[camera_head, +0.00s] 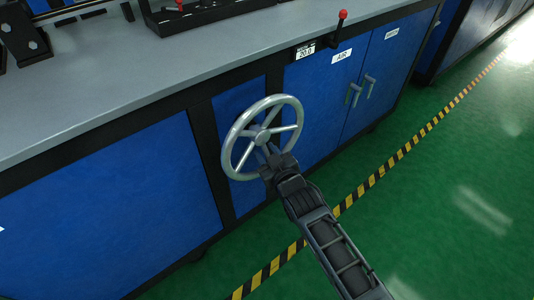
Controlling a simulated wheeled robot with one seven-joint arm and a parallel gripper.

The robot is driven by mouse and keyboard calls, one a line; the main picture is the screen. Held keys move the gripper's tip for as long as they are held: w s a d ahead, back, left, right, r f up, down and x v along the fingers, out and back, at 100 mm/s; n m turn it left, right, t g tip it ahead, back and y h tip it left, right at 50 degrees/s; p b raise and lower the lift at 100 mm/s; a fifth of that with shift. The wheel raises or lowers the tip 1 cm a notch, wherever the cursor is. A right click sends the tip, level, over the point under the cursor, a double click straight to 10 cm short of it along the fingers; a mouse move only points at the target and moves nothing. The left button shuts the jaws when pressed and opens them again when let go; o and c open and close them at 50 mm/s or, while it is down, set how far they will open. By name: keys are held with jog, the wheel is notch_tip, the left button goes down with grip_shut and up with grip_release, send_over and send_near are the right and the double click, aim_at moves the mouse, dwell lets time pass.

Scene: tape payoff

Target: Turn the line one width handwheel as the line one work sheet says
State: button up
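The grey handwheel (244,120) with several spokes stands out from the front of the blue bench, left of the doors. My gripper (272,155) is at the lower right part of the wheel, in front of its spokes and close to the hub. The dark fingers overlap the wheel, so whether they touch or grip a spoke is unclear. A small counter plate (305,51) above and right of the wheel seems to read 20.0. No work sheet shows in this view.
A red-knobbed lever (341,15) sticks up at the bench edge. The blue doors (377,70) have two handles; one label (341,56) reads AIR. Black machine parts stand on the grey benchtop (110,80). Green floor with a yellow-black stripe (375,178) is clear.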

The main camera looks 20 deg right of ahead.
jog(key=p+v, duration=0.2)
jog(key=v, duration=0.5)
jog(key=shift+s, duration=0.4)
